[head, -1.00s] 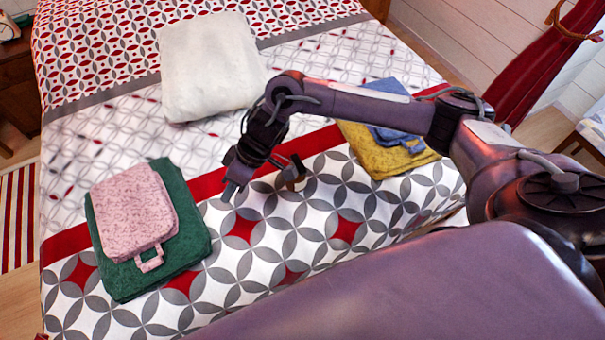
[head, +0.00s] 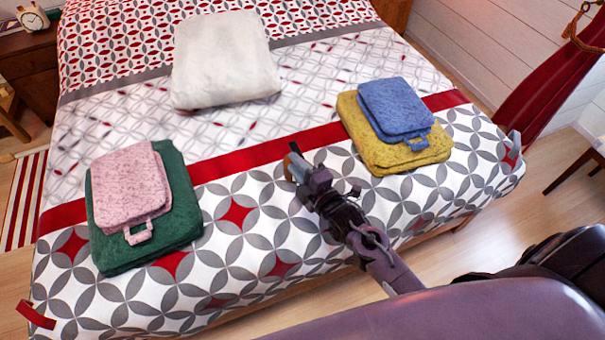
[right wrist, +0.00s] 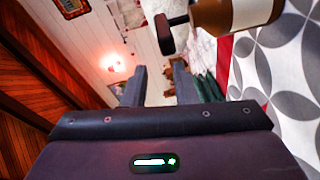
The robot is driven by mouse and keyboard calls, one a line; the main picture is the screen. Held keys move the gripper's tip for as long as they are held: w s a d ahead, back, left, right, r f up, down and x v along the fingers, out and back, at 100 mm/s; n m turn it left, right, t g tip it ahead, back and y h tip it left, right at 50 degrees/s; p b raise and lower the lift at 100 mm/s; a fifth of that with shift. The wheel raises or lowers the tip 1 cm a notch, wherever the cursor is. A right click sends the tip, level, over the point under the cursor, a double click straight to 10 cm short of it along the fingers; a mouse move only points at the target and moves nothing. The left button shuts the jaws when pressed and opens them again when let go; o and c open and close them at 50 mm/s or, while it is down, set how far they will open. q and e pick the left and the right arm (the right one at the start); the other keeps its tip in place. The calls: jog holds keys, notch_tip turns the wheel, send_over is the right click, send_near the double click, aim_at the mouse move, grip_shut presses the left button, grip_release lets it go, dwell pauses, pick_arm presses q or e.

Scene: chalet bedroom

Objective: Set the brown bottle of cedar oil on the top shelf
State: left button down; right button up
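The brown bottle stands upright on the bed. In the right wrist view the bottle (right wrist: 232,14), with a white label and black cap, is at the top right, beyond the fingertips and off to one side. In the head view only a small part of the bottle (head: 287,170) shows past my right gripper (head: 303,172), which is close to it. In the right wrist view the right gripper (right wrist: 159,75) has its fingers apart with nothing between them. I cannot tell whether it touches the bottle. My left gripper and the top shelf are not in view.
A nightstand (head: 30,65) with a clock is at the far left.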

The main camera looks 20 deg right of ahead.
aim_at(291, 143)
jog(key=shift+n+t+h, duration=0.5)
jog(key=shift+n, duration=0.1)
jog(key=w, duration=0.2)
jog(key=w+d+f, duration=0.1)
jog(key=w, duration=0.4)
jog(key=shift+d+f, duration=0.3)
jog(key=shift+d, duration=0.05)
